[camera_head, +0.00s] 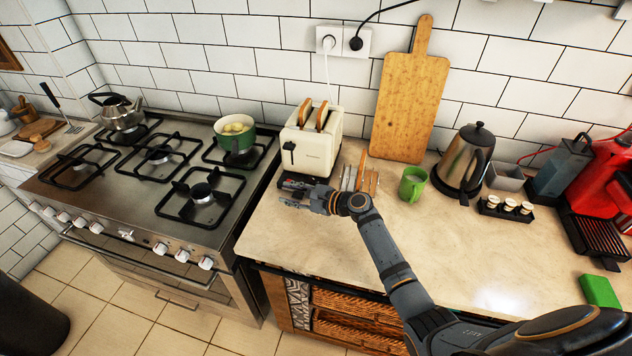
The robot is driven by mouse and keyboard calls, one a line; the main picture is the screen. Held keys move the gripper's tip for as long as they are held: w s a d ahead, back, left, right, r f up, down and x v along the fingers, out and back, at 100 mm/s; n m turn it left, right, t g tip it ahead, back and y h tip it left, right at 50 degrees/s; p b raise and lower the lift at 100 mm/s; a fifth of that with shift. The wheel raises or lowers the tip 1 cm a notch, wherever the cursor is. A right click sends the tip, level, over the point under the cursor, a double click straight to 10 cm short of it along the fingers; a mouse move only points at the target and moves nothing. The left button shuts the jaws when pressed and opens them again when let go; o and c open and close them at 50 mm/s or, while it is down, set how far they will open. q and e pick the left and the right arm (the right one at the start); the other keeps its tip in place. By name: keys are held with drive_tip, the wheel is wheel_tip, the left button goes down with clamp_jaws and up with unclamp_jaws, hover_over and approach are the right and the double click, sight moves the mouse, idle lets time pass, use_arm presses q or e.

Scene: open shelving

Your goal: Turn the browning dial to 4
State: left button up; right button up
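The cream toaster (318,155) stands on the counter against the tiled wall, right of the stove. Two slices of bread (305,112) stick up from its slots. A dark lever (289,152) shows on its left end. I cannot make out the browning dial or its numbers; it is too small or hidden. My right gripper (292,194) is low over the counter, just in front of the toaster's lower left part, pointing left. Its fingers are too small and dark to tell whether they are apart, or whether they touch the toaster. My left gripper is not in view.
A cutting board (408,105) leans on the wall. The stove (150,205) holds a green pot (235,138).

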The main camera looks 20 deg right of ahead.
sight(314, 181)
drive_tip(key=s+d+m+t+h, duration=0.1)
drive_tip(key=s+d+m+t, duration=0.1)
drive_tip(key=d+m, duration=0.1)
drive_tip(key=s+d+m+t+h, duration=0.1)
drive_tip(key=s+d+m+t, duration=0.1)
drive_tip(key=d+m, duration=0.2)
drive_tip(key=s+d+m+t+h, duration=0.1)
drive_tip(key=s+d+m+h, duration=0.1)
drive_tip(key=s+d+m, duration=0.1)
drive_tip(key=shift+d+f+m+t, duration=0.2)
drive_tip(key=shift+d+m+t, duration=0.25)
drive_tip(key=shift+d, duration=0.35)
drive_tip(key=shift+s+d+f+m+h, duration=0.2)
drive_tip(key=shift+d+m+h, duration=0.2)
drive_tip(key=shift+m, duration=0.25)
drive_tip(key=shift+w, duration=0.3)
drive_tip(key=p+x, duration=0.2)
drive_tip(key=x, duration=0.8)
drive_tip(key=shift+a, duration=0.1)
drive_tip(key=shift+s, duration=0.1)
clamp_jaws()
